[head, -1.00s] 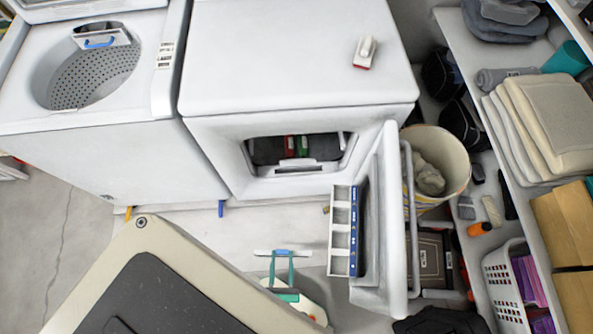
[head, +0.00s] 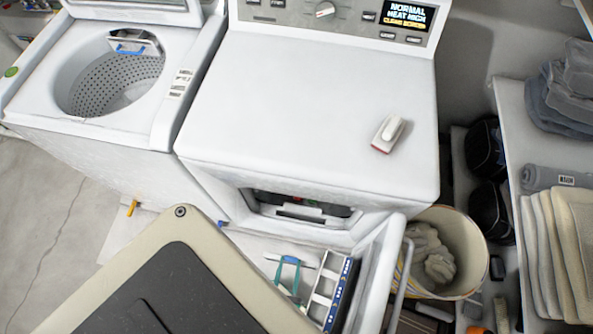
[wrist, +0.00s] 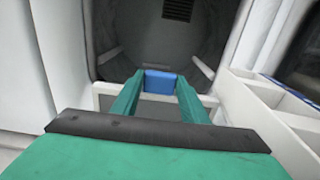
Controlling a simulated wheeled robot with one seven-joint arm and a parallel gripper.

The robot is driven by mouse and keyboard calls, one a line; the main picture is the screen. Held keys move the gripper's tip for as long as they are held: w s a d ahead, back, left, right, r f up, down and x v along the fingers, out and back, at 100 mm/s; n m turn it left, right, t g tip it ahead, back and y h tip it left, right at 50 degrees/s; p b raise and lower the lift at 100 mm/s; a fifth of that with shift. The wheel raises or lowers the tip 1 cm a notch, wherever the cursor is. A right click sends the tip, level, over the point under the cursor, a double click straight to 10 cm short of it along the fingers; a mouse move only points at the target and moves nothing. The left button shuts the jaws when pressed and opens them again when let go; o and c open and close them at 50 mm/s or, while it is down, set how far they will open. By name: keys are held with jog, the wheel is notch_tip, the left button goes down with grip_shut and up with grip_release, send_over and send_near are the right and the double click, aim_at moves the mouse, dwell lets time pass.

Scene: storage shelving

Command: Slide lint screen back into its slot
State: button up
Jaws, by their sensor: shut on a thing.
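The lint screen (wrist: 103,92) has a white frame, a dark mesh and a blue tab. In the wrist view its blue tab (wrist: 160,81) sits between the teal fingertips of my gripper (wrist: 158,88), which is shut on it. In the head view, the screen's blue-and-white edge (head: 290,260) shows at the end of my gripper (head: 289,267), in front of the dryer. The dryer (head: 310,120) is white, with its door (head: 378,275) open to the right. The slot cannot be clearly made out; the lower rim of the dryer opening (head: 300,218) is partly visible.
A white compartmented rack (head: 325,290) on the door stands close to the right of my gripper. A washer (head: 105,85) is at left. A red-edged brush (head: 388,132) lies on the dryer. A bucket (head: 465,245) stands right of the door. The dryer display (head: 405,17) is lit.

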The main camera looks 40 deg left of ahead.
jog(key=f+x, duration=0.3)
jog(key=x, duration=1.7)
dwell(1.3)
jog(key=shift+s+a, duration=0.1)
jog(key=o, duration=1.2)
jog(key=v, duration=1)
jog(key=shift+s+d, duration=0.25)
